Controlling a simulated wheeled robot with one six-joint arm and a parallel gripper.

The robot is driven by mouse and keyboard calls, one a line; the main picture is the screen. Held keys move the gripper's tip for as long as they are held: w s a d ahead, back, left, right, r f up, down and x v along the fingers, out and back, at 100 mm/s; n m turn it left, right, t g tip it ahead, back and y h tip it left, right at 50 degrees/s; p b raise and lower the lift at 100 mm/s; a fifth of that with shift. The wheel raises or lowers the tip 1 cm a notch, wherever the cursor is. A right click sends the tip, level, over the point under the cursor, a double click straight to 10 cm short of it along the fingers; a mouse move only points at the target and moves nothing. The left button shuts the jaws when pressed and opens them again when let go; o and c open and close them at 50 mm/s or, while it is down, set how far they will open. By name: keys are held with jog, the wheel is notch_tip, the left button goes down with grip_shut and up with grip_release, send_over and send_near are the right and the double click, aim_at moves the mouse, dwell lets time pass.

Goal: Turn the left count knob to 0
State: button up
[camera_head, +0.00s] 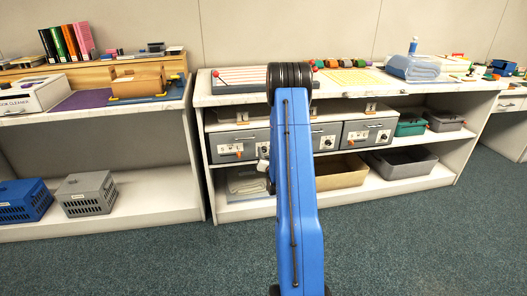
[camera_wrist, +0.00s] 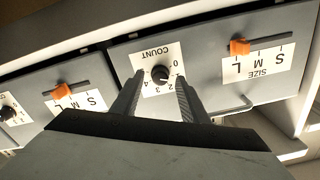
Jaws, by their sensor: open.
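The left grey box (camera_head: 228,137) stands on the cabinet's upper shelf, partly hidden by my arm in the head view. The wrist view is roughly upside down and shows this box (camera_wrist: 208,68) close up. Its black COUNT knob (camera_wrist: 160,74) sits on a white dial card (camera_wrist: 148,61) with numbers around it. I cannot tell which number the knob points at. My gripper (camera_wrist: 160,80) is open, with one finger on each side of the knob. I cannot tell whether the fingers touch it. In the head view my arm hides most of the gripper.
The same box has an orange SIZE slider (camera_wrist: 239,47). A neighbouring box with another orange slider (camera_wrist: 63,91) is at left in the wrist view. The white countertop (camera_head: 232,98) overhangs the boxes. A brown bin (camera_head: 340,174) stands on the lower shelf.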

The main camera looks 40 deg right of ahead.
jog(key=shift+w, duration=0.1)
grip_shut()
jog(key=shift+n, duration=0.3)
jog(key=n, duration=0.4)
jog(key=shift+n, duration=2.1)
